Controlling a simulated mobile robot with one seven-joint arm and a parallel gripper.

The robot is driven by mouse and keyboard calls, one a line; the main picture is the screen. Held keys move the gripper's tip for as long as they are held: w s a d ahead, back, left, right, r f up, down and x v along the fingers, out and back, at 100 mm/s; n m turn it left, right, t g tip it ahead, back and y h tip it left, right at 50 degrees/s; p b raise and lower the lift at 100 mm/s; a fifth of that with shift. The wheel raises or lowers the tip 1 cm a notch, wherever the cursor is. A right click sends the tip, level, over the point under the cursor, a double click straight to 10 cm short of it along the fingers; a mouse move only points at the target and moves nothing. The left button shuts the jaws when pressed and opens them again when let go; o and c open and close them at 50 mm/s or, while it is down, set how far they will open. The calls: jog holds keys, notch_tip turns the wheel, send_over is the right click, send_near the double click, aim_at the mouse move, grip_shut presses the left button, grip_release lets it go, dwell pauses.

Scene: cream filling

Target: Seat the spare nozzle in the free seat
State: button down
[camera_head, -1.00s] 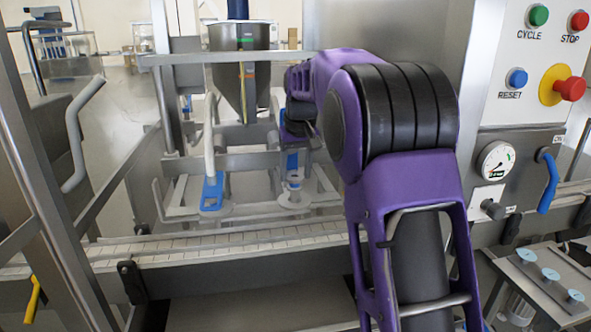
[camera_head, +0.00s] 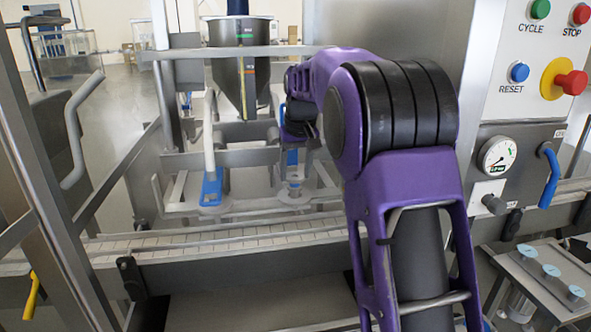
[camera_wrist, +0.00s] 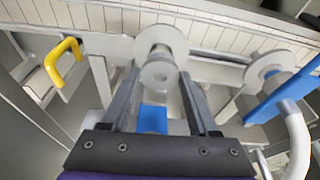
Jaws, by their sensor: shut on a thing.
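My gripper (camera_wrist: 160,82) is shut on a pale grey round nozzle (camera_wrist: 160,75), whose end disc shows between the fingertips in the wrist view. A larger pale flange (camera_wrist: 160,36) lies directly behind it, in line with it. I cannot tell whether the nozzle touches this flange or sits in it. A second pale flange (camera_wrist: 268,65), with a blue bar (camera_wrist: 283,98) and white hose beside it, is to the right. In the head view a pale disc (camera_head: 295,193) stands on the frame below my arm.
A steel hopper (camera_head: 238,70) hangs at the back. A blue part with a white hose (camera_head: 211,187) stands left of the disc. The slatted conveyor (camera_head: 200,242) runs in front. A yellow handle (camera_wrist: 64,60) is left of my gripper. The control panel (camera_head: 535,70) is at right.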

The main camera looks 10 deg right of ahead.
jog(key=shift+f+b, duration=0.4)
jog(key=shift+f, duration=0.4)
jog(key=shift+c, duration=0.4)
grip_release()
jog(key=shift+o, duration=0.4)
notch_tip(320, 180, up, 5)
jog(key=p, duration=0.4)
jog(key=shift+p, duration=0.4)
jog(key=shift+r+p, duration=0.4)
jog(key=shift+r, duration=0.65)
